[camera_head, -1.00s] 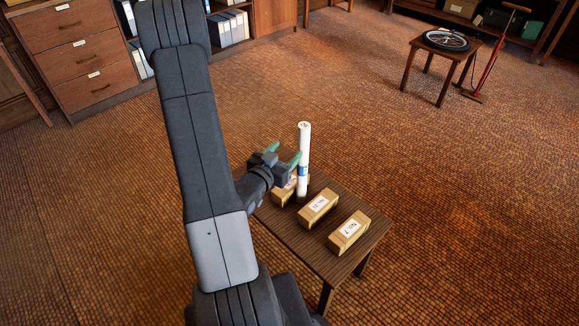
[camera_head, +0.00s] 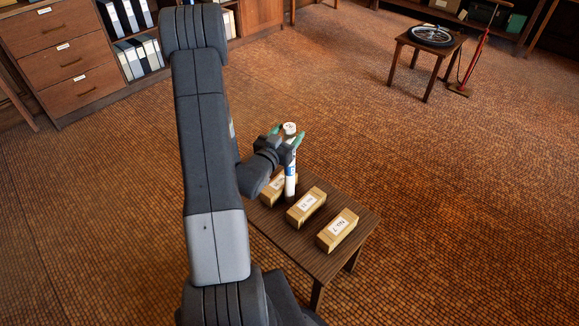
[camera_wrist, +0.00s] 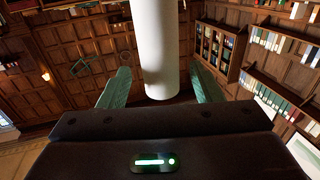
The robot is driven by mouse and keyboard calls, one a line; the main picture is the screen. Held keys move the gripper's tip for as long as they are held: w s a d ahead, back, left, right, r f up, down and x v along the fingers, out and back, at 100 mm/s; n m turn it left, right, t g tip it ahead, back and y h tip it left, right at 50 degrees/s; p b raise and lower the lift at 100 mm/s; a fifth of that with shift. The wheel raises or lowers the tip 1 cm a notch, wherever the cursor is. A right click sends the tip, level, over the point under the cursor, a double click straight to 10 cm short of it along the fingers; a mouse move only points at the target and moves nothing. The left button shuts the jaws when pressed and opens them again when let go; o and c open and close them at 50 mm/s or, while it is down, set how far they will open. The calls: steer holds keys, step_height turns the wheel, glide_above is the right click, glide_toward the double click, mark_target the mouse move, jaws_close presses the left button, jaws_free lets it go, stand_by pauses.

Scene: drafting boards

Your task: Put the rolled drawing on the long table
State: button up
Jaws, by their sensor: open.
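The rolled drawing (camera_head: 290,175) is a white tube with a blue band, standing upright on a small dark wooden table (camera_head: 330,262) in the head view. My gripper (camera_head: 287,133) is open, with its green fingers on either side of the tube's upper part. In the wrist view the rolled drawing (camera_wrist: 158,50) stands between the two green fingertips, with a gap on each side. I cannot tell which table is the long one.
Three cardboard boxes lie on the small table: one beside the tube (camera_head: 272,190), a middle one (camera_head: 306,206) and a near one (camera_head: 338,230). A stool (camera_head: 405,62) with a wheel (camera_head: 432,36) and a red pump (camera_head: 468,70) stand far right. The floor between is clear.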

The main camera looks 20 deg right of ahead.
steer(key=x, duration=0.3)
steer(key=shift+w+d+f, duration=0.15)
steer(key=shift+w+f, duration=0.05)
steer(key=shift+w, duration=0.05)
jaws_close()
